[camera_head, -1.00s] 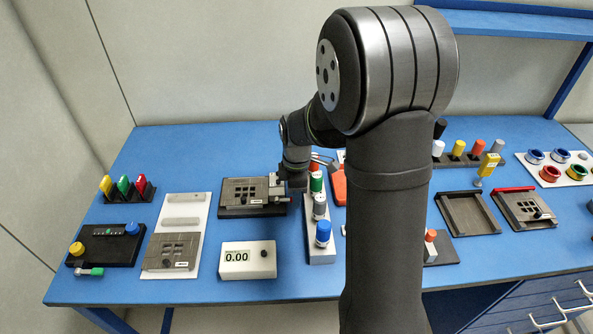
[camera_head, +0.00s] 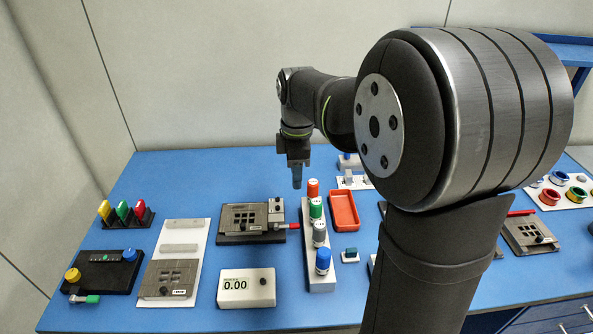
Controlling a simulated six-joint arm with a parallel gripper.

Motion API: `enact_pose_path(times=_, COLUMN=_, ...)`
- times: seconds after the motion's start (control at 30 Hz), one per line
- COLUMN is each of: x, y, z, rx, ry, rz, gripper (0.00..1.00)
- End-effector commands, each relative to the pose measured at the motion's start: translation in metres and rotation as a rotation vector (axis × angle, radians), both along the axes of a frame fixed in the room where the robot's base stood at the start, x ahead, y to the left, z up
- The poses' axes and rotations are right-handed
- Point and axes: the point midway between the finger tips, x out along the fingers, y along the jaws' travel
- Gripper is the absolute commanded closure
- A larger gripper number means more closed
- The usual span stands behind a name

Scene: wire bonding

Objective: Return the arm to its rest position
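My gripper (camera_head: 296,183) hangs above the blue table (camera_head: 190,180), pointing down, just behind the rack with coloured caps. It looks clear of the things below it. Its fingers are small and seen edge-on, so I cannot tell whether they are open or shut; nothing is visible hanging from them. A dark fixture with a slotted plate (camera_head: 238,218) lies left of and below the gripper. A red-tipped tool (camera_head: 287,226) lies at the fixture's right side. My arm covers much of the right half of the view.
A white rack (camera_head: 322,278) holds several capped cylinders. A red tray (camera_head: 343,211) lies right of it. A white meter (camera_head: 246,288) reads 0.00. A white board (camera_head: 202,240) and a dark tray (camera_head: 97,268) stand at left. The back left table is clear.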

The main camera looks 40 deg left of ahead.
Motion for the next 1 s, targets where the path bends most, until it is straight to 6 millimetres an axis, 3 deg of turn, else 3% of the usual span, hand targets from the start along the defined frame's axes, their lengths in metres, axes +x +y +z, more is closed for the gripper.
enact_pose_path(times=0.57, x=0.0, y=0.0, z=-0.004, rx=-0.001, ry=0.001, rz=0.0, gripper=0.62)
enact_pose_path(times=0.77, x=-0.001, y=0.0, z=-0.029, rx=-0.004, ry=0.003, rz=0.0, gripper=0.62)
enact_pose_path(times=1.0, x=-0.001, y=0.0, z=-0.077, rx=-0.004, ry=0.003, rz=0.0, gripper=0.62)
